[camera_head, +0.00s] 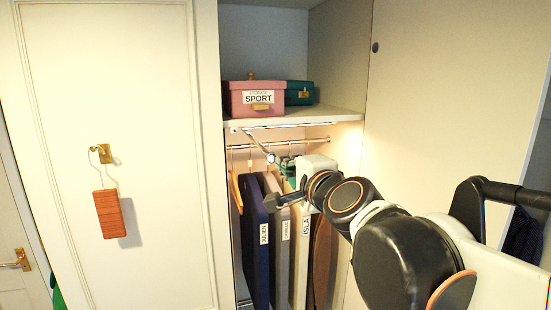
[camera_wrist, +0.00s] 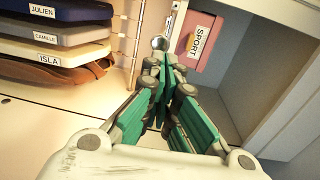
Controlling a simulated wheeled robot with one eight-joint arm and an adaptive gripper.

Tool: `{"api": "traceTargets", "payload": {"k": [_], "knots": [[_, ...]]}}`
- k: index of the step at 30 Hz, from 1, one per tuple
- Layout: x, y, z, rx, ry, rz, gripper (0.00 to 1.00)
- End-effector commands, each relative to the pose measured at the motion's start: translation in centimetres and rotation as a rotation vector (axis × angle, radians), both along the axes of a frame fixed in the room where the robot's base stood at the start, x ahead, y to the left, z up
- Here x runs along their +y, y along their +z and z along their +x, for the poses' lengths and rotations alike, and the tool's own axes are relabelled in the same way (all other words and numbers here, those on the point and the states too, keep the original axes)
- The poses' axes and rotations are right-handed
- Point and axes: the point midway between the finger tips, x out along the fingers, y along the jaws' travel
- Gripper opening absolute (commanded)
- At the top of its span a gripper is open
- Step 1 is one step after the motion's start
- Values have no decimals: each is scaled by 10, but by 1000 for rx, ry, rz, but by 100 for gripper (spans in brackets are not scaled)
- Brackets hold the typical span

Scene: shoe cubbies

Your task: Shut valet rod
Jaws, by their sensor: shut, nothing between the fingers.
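The valet rod (camera_head: 257,146) is a thin metal rod that sticks out from under the wardrobe shelf, with a round knob at its front end. In the wrist view its silver knob (camera_wrist: 160,43) shows just beyond my fingertips. My gripper (camera_head: 277,161), with green finger pads, is shut and empty, level with the knob and right beside it in the head view. In the wrist view the closed fingers (camera_wrist: 160,68) point at the knob. I cannot tell whether they touch it. Part of the rod behind the knob is hidden in the wrist view.
Garment bags labelled JULIEN (camera_head: 258,245), CAMILLE (camera_head: 281,250) and ISLA (camera_head: 301,240) hang from a rail (camera_head: 315,141) close below my gripper. A pink SPORT box (camera_head: 238,101) and a green case (camera_head: 300,93) stand on the shelf (camera_head: 335,113) above. A wooden block (camera_head: 109,214) hangs on the left door.

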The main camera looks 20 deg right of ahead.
Motion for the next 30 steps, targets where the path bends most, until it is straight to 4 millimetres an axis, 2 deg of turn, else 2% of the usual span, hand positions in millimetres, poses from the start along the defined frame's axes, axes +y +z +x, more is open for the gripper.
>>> {"api": "traceTargets", "payload": {"k": [6,12,30], "knots": [[1,-1,26,0,1,-1,0],[1,-2,41,0,1,-1,0],[1,-3,48,0,0,0,0]]}}
